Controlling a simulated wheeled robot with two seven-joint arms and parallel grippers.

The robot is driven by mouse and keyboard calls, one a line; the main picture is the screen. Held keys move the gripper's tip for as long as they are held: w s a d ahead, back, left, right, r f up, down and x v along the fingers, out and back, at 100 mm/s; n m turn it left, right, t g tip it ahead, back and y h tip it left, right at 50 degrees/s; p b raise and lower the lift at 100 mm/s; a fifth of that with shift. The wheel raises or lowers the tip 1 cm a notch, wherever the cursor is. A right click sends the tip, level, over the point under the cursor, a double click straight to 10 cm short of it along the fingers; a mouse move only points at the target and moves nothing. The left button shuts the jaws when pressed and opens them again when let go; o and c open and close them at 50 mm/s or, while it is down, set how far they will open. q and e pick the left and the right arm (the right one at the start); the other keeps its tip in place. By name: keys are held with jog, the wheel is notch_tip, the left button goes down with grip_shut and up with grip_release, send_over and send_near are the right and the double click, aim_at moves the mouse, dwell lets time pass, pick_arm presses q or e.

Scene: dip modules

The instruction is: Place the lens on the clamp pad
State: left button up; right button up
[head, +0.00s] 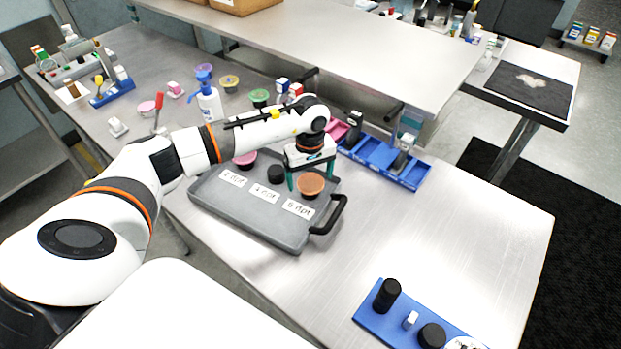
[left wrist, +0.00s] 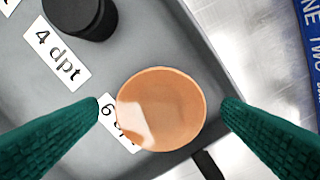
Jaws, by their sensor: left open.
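An orange round lens (head: 311,186) sits at the right end of a grey tray (head: 240,219), beside a label; it also shows in the left wrist view (left wrist: 165,105). My left gripper (head: 311,173) is open over it. In the left wrist view its two green fingers stand on either side of the lens, apart from it. A blue base (head: 371,321) at the front right carries a black cylinder (head: 387,295), a small white block and a black round knob (head: 432,336). I cannot tell which part is the clamp pad. My right gripper is not in view.
A pink lens (head: 245,160) and a black round piece (head: 276,174) also stand on the tray, which has a black handle (head: 329,216). A blue divided rack (head: 385,163) lies behind it. The steel table (head: 440,225) between rack and blue base is clear.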

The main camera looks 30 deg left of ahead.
pick_arm(q)
jog(key=c, duration=1.1)
jog(key=shift+c, duration=0.2)
